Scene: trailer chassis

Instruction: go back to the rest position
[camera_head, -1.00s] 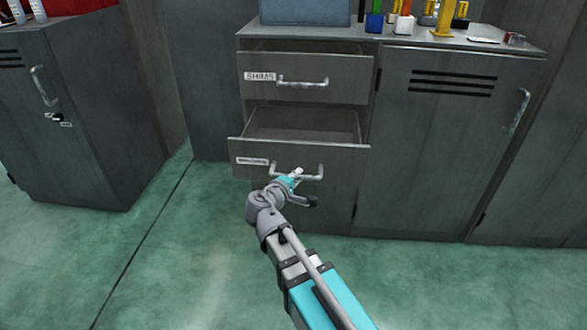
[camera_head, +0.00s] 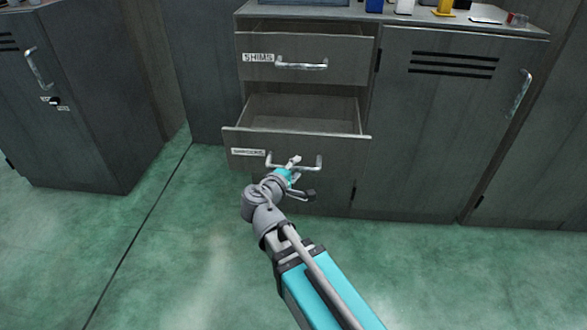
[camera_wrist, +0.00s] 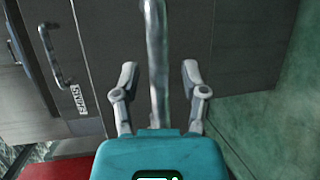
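My gripper (camera_head: 292,174) is at the front of the lower drawer, at its bar handle (camera_head: 300,166). In the wrist view the two fingers of my gripper (camera_wrist: 158,78) stand apart. The handle bar (camera_wrist: 157,50) runs between them, with a gap visible on both sides. The lower drawer (camera_head: 330,150) is pulled well out, and its visible inside looks empty. My arm reaches up to it from the bottom of the head view.
The upper drawer (camera_head: 345,60), labelled SHIMS, is slightly open above. A slatted cabinet door (camera_head: 440,140) stands to the right, and a separate cabinet (camera_head: 85,110) to the left. Small items, including a yellow one (camera_head: 444,8), stand on the top. The green floor (camera_head: 180,260) is clear.

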